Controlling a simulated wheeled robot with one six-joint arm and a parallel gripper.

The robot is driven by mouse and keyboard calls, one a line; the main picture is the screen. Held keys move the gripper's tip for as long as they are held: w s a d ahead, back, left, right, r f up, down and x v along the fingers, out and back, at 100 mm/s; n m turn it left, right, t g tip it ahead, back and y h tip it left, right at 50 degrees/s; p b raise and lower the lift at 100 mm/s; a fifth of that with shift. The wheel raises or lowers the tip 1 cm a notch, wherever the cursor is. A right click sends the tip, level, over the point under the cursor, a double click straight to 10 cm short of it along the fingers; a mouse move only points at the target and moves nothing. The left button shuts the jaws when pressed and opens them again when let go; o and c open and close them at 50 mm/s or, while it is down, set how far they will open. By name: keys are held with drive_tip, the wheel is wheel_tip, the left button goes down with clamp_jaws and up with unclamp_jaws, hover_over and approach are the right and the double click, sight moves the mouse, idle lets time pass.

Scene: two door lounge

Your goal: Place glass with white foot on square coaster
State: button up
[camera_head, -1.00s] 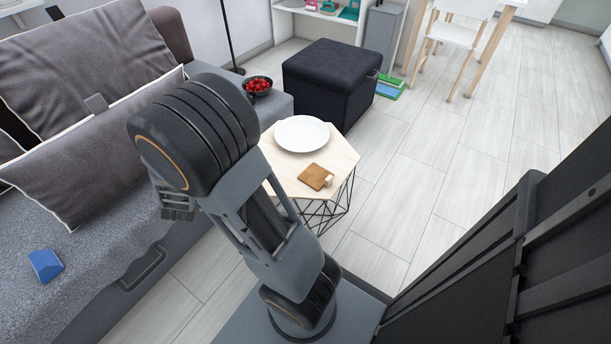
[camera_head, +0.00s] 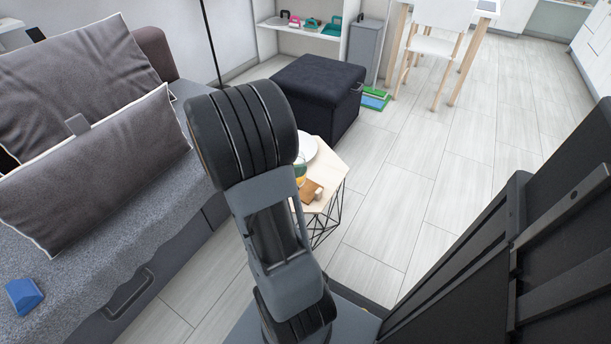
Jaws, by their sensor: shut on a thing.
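A small part of a glass-like thing with green and orange-yellow tints (camera_head: 300,171) shows at the right edge of my arm, in front of the plate. Its foot cannot be made out. The brown square coaster (camera_head: 309,188) lies on the light wooden hexagonal table (camera_head: 331,171), partly hidden by my arm. A small pale block (camera_head: 319,194) is at the coaster's right edge. My gripper is hidden behind my arm, so I cannot see its fingers or what they hold.
A white plate (camera_head: 309,148) is on the table behind the coaster, partly covered. A dark ottoman (camera_head: 318,92) stands behind the table. The grey sofa (camera_head: 110,215) with cushions and a blue block (camera_head: 23,296) is at left. Floor to the right is open.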

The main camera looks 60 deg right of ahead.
drive_tip(key=shift+d+f+b, duration=0.75)
drive_tip(key=shift+d+f, duration=0.5)
drive_tip(key=shift+f, duration=0.4)
drive_tip(key=shift+d+f+b, duration=0.75)
drive_tip(key=shift+d+f, duration=0.5)
drive_tip(key=shift+f, duration=0.45)
drive_tip(key=shift+d+f+b, duration=0.75)
drive_tip(key=shift+d+f, duration=0.5)
drive_tip(key=shift+f, duration=0.4)
drive_tip(key=shift+f+b, duration=0.25)
drive_tip(key=shift+b, duration=0.05)
drive_tip(key=o, duration=1)
drive_tip(key=shift+r, duration=0.15)
